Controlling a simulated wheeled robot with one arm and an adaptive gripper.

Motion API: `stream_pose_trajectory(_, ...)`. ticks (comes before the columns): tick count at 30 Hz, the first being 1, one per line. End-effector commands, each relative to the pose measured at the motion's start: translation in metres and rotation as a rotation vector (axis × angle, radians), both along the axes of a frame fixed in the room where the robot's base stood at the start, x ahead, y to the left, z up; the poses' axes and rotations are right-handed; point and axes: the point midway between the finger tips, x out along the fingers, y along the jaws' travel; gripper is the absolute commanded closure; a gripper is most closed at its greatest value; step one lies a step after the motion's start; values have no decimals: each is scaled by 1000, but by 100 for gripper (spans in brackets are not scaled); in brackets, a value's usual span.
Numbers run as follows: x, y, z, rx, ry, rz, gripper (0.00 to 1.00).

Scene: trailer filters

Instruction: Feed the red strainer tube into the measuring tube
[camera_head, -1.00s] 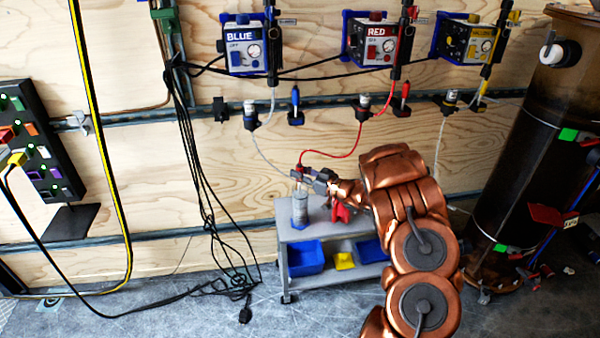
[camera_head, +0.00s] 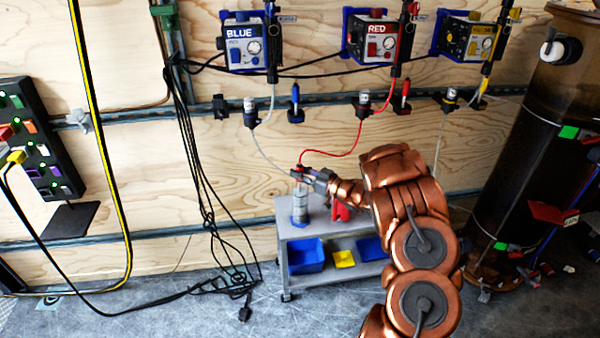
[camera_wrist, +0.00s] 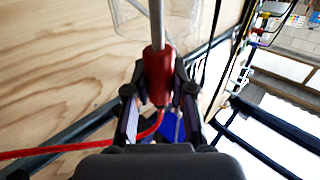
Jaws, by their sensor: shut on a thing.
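My gripper (camera_head: 303,174) is shut on the red strainer tube (camera_wrist: 157,78), seen between both fingers in the wrist view. The red body joins a thin grey rod that runs up out of the wrist picture. A red hose (camera_head: 345,154) runs from the held piece up to the wall. The clear measuring tube (camera_head: 300,208) stands upright on the cart, just below my gripper. A clear vessel wall (camera_wrist: 128,18) shows behind the rod in the wrist view. I cannot tell whether the rod's tip is inside the measuring tube or in front of it.
The grey cart (camera_head: 345,226) also carries a red object (camera_head: 341,211), with a blue bin (camera_head: 304,257) and a yellow bin (camera_head: 344,258) below. The BLUE, RED (camera_head: 378,38) and yellow units hang on the wall. A brown column (camera_head: 520,150) stands at right.

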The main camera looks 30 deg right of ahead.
Motion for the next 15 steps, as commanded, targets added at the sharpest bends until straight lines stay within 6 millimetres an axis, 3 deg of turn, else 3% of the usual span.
stream_pose_trajectory(15,0,0,-6,0,-1,0,100)
